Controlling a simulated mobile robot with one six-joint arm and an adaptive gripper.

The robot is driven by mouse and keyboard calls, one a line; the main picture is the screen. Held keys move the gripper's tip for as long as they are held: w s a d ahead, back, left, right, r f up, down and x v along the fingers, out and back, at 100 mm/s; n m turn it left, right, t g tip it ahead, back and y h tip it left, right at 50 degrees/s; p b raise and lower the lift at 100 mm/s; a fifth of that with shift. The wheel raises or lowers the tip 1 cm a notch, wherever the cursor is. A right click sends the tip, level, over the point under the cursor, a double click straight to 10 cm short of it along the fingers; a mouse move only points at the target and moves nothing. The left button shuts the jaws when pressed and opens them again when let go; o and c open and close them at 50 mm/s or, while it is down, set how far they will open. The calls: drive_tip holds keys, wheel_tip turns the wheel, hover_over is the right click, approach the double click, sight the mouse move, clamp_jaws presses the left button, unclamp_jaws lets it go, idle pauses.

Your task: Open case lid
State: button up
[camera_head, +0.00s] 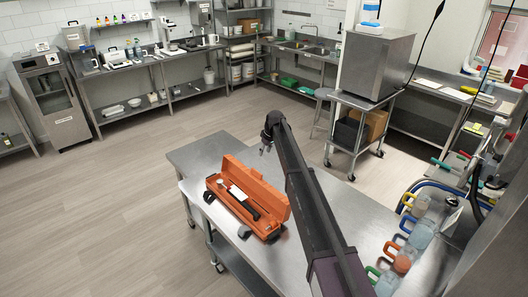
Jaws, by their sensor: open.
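An orange case (235,213) lies on the steel table, left of my arm. Its lid (256,185) stands raised along the far right side, so the inside shows. Inside lie a white item with a dark handle (247,205) and a small round light piece (221,183). Dark latches or feet show on the near side. My gripper (263,151) is at the end of my arm, beyond the case's far end in the picture. It looks small and apart from the case, with nothing seen in it. My arm runs close past the lid's right side.
The steel table (205,155) has bare room at its far end. Jugs with coloured handles (402,254) stand along its right side. A wheeled stand (362,110) bears a steel box behind. Wall benches with equipment line the back; the floor on the left is clear.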

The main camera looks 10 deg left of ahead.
drive_tip(key=shift+d+r+p, duration=0.2)
drive_tip(key=shift+r+p, duration=0.15)
drive_tip(key=shift+r, duration=0.15)
drive_tip(key=s+d+f+m+h+b, duration=0.1)
drive_tip(key=s+d+f+m+b, duration=0.25)
drive_tip(key=s+d, duration=0.85)
drive_tip(key=s+d+f+m+h+b, duration=0.15)
drive_tip(key=s+d+f+b, duration=0.35)
drive_tip(key=s+d, duration=0.65)
drive_tip(key=s+d+f+m+b, duration=0.3)
drive_tip(key=s+d, duration=0.5)
drive_tip(key=s, duration=0.2)
drive_tip(key=s+d+f+m+g+b, duration=0.1)
drive_tip(key=s+d+f+m+b, duration=0.1)
drive_tip(key=s+d, duration=0.6)
drive_tip(key=s+f+b, duration=0.1)
drive_tip(key=s, duration=0.2)
drive_tip(key=shift+s+f+m, duration=0.25)
drive_tip(key=shift+f+m, duration=0.15)
drive_tip(key=shift+h, duration=0.25)
